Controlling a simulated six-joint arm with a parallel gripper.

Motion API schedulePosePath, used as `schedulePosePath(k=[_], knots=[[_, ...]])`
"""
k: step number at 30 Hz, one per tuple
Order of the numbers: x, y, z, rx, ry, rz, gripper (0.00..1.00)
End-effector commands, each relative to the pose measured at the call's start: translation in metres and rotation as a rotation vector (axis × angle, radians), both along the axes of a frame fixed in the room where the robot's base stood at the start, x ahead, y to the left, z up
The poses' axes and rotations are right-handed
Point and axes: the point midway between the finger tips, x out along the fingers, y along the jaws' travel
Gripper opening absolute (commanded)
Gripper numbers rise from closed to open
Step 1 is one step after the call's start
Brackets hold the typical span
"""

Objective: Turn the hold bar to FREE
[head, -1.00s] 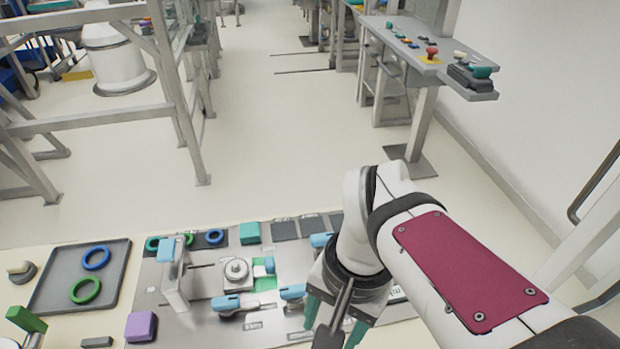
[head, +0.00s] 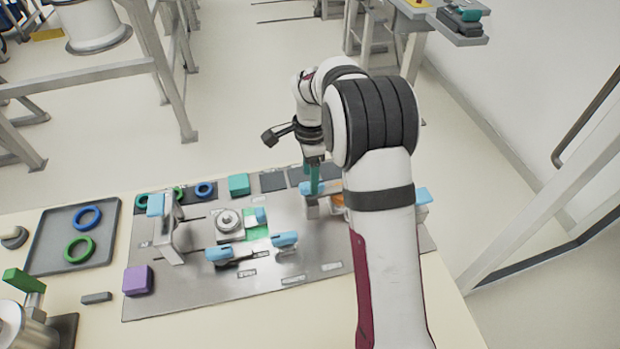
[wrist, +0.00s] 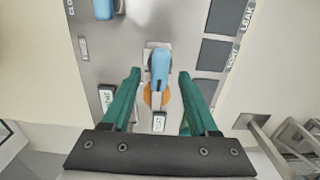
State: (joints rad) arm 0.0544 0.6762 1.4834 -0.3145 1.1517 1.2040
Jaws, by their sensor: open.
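A blue bar handle (head: 306,188) stands on the metal panel (head: 190,290) toward its back right, beside an orange disc (head: 337,200). My gripper (head: 313,178) points down at this handle. In the wrist view, the green fingers of my gripper (wrist: 158,74) are open, one on each side of the blue handle (wrist: 161,62), with visible gaps. The orange disc (wrist: 148,96) shows partly behind the handle. A small label (wrist: 158,123) lies near its lower end; I cannot read it surely. I cannot tell whether this handle is the hold bar.
Other blue handles stand on the panel, at front left (head: 218,253) and front middle (head: 284,239). A post with a blue top (head: 155,203) rises at left. A grey tray (head: 50,254) holds blue and green rings. A purple block (head: 137,281) sits at the panel's corner.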

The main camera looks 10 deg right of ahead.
Motion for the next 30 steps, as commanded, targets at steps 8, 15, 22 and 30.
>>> schedulePosePath(k=[8, 15, 22, 30], knots=[[0.000, 0.000, -0.024, 0.001, 0.001, 0.000, 0.60], [0.000, 0.000, -0.025, 0.000, 0.000, 0.001, 0.58], [0.000, 0.000, -0.024, 0.000, 0.000, 0.001, 0.17], [0.000, 0.000, -0.024, 0.000, 0.000, 0.001, 0.00]])
